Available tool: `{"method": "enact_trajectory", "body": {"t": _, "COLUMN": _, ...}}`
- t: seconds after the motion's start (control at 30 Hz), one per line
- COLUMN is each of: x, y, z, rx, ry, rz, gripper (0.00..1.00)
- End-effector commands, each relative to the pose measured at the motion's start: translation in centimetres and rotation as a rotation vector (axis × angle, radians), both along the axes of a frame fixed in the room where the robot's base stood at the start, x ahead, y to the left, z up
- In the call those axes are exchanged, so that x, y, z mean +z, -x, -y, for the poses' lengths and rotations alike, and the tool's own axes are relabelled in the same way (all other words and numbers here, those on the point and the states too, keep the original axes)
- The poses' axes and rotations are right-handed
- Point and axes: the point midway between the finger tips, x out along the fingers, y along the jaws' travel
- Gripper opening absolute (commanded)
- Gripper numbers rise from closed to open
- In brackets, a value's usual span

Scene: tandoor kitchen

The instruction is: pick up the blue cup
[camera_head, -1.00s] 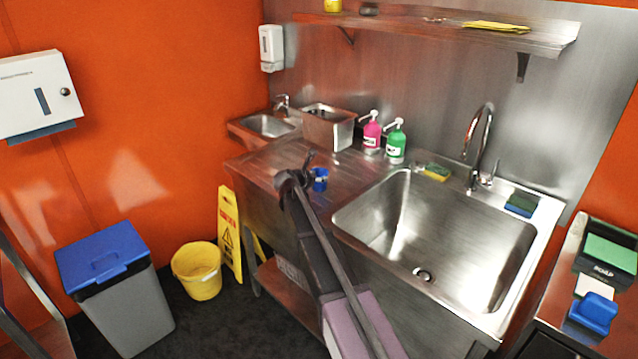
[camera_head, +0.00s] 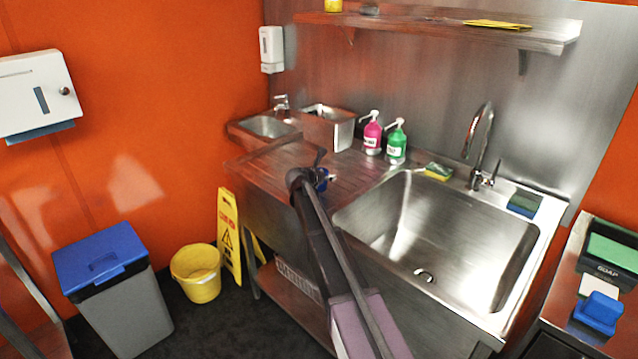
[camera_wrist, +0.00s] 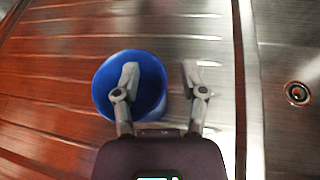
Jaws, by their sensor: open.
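The blue cup (camera_wrist: 103,88) stands on the ridged metal drainboard (camera_head: 262,165). In the wrist view I look down into its round opening. My gripper (camera_wrist: 160,78) is open, with its left finger over the cup's opening and its right finger outside the cup on the right, so the cup's right rim lies between them. I cannot tell how far down the fingers reach. In the head view the cup (camera_head: 322,180) is mostly hidden behind my gripper (camera_head: 319,160).
The large sink basin (camera_head: 440,235) is right of the drainboard, and its drain (camera_wrist: 297,93) shows in the wrist view. A pink bottle (camera_head: 372,135) and a green bottle (camera_head: 396,146) stand behind. A metal container (camera_head: 330,128) is at the back left.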

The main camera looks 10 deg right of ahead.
Motion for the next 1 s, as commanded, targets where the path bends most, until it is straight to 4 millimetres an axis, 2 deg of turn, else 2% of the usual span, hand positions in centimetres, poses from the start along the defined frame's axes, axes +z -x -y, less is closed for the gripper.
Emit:
{"method": "enact_trajectory", "body": {"t": 0.27, "x": 0.00, "y": 0.01, "z": 0.00, "rx": 0.000, "ry": 0.000, "rz": 0.000, "gripper": 0.55}}
{"method": "enact_trajectory", "body": {"t": 0.3, "x": 0.00, "y": 0.01, "z": 0.00, "rx": 0.000, "ry": 0.000, "rz": 0.000, "gripper": 0.49}}
{"method": "enact_trajectory", "body": {"t": 0.47, "x": 0.00, "y": 0.01, "z": -0.01, "rx": 0.000, "ry": 0.000, "rz": 0.000, "gripper": 0.01}}
{"method": "enact_trajectory", "body": {"t": 1.0, "x": 0.19, "y": 0.01, "z": -0.03, "rx": 0.000, "ry": 0.000, "rz": 0.000, "gripper": 0.00}}
